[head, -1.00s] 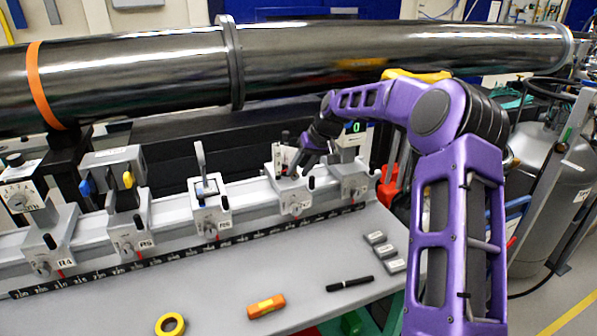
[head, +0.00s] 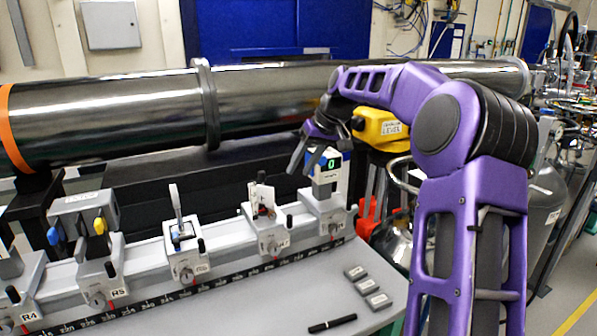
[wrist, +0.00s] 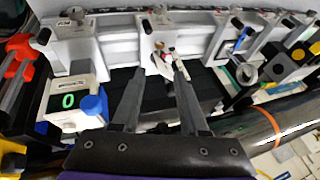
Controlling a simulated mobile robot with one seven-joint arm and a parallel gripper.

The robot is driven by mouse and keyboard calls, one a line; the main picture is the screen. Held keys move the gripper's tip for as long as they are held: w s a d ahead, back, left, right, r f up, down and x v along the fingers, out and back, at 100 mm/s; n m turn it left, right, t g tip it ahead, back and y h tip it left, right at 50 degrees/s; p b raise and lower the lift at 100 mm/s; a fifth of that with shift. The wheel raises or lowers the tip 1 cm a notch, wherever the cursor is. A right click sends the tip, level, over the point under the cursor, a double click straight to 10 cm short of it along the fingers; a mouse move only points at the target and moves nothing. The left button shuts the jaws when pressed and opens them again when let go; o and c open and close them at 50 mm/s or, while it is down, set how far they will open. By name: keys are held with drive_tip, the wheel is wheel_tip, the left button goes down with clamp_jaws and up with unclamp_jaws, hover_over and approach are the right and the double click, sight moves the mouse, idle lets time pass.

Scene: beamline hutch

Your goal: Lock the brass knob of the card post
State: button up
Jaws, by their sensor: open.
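The card post on carrier R7 (head: 273,240) holds a small upright white card (head: 262,194) with dark and red marks. In the wrist view the card (wrist: 163,62) shows between and just beyond my fingertips. My gripper (head: 300,168) is open and empty, raised above and to the right of the card post, near the post with the green display. In the wrist view my gripper (wrist: 159,69) has its two fingers spread apart. I cannot make out the brass knob clearly at this size.
The display post (head: 326,180) stands right of the card post; its blue part (wrist: 95,104) is close to a finger in the wrist view. Carriers R6 (head: 186,257) and R5 (head: 103,277) stand left on the rail. The dark beam pipe (head: 110,115) runs behind. Grey blocks (head: 367,287) lie in front.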

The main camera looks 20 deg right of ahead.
drive_tip(key=n+t+h+b, duration=0.1)
drive_tip(key=h+b, duration=0.5)
drive_tip(key=h, duration=0.1)
approach(271, 212)
drive_tip(key=b+x, duration=0.2)
drive_tip(key=x, duration=0.7)
idle(0.4)
clamp_jaws()
